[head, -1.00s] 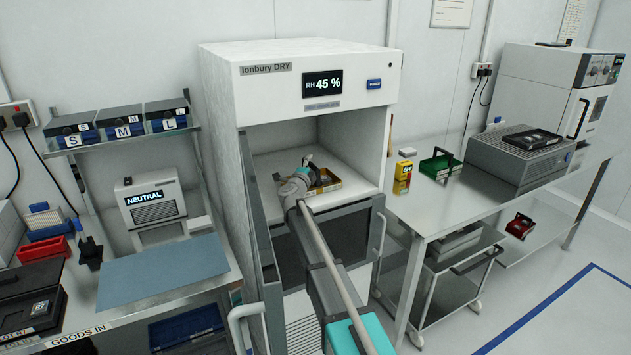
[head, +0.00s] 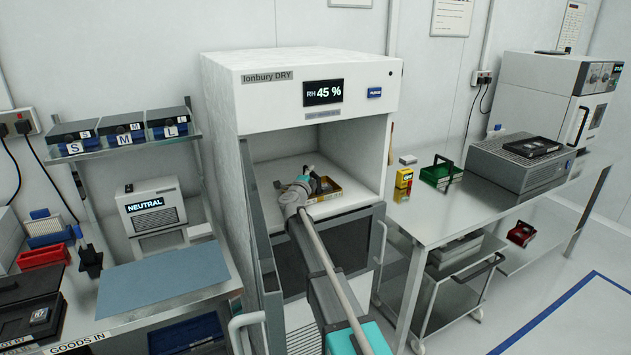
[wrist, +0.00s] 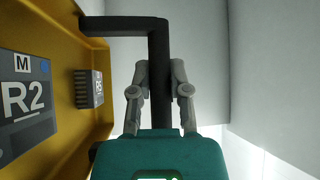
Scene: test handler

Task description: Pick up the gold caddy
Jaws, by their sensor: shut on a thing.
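The gold caddy (head: 327,191) is a shallow yellow-gold tray on the shelf inside the open dry cabinet. In the wrist view its gold wall (wrist: 97,100) fills the left side, with a dark block marked "M R2" and a smaller dark chip part inside. A black bar handle (wrist: 125,24) rises from the caddy and bends down between my fingers. My gripper (wrist: 160,92) is shut on this handle, and it also shows in the head view (head: 308,182), reaching into the cabinet. My wrist partly hides the caddy there. I cannot tell whether the caddy is off the shelf.
The cabinet (head: 300,75) has side walls close around my arm; its door (head: 256,230) stands open at left. A green caddy (head: 440,174) and a yellow box (head: 403,178) sit on the right bench. A blue mat (head: 163,280) lies on the left bench.

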